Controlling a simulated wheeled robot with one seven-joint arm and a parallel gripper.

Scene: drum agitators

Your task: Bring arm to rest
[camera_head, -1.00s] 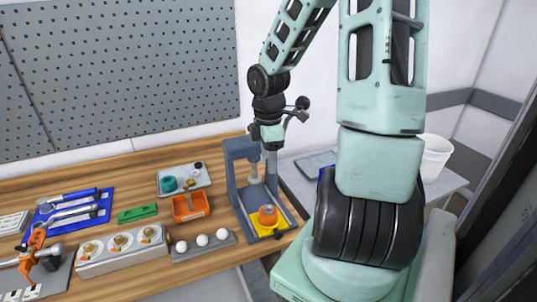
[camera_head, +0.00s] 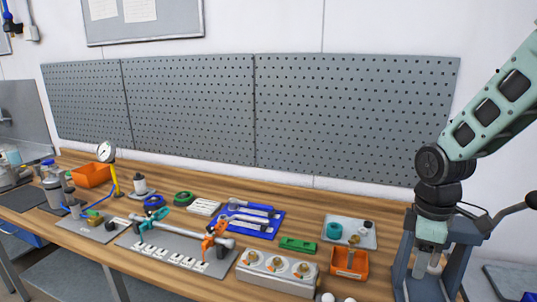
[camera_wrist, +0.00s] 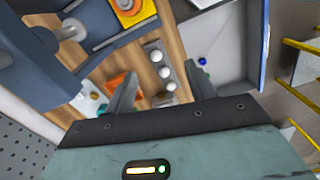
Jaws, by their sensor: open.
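My arm comes down from the upper right in the head view, with the wrist in front of the blue-grey press frame (camera_head: 398,262) at the bench's right end. My gripper (camera_wrist: 160,82) shows in the wrist view with its two dark fingers spread apart and nothing between them. Below it are the bench top and a row of white balls (camera_wrist: 158,70) on a grey strip. In the head view the fingers are hidden or too small to make out. The press frame also shows in the wrist view (camera_wrist: 40,70), left of the fingers.
An orange bin (camera_head: 349,263), a small tray (camera_head: 349,231), a grey block with round fittings (camera_head: 277,272) and a blue tool mat (camera_head: 248,222) lie on the wooden bench. A pegboard (camera_head: 190,105) stands behind. A gauge (camera_head: 106,152) rises at the left.

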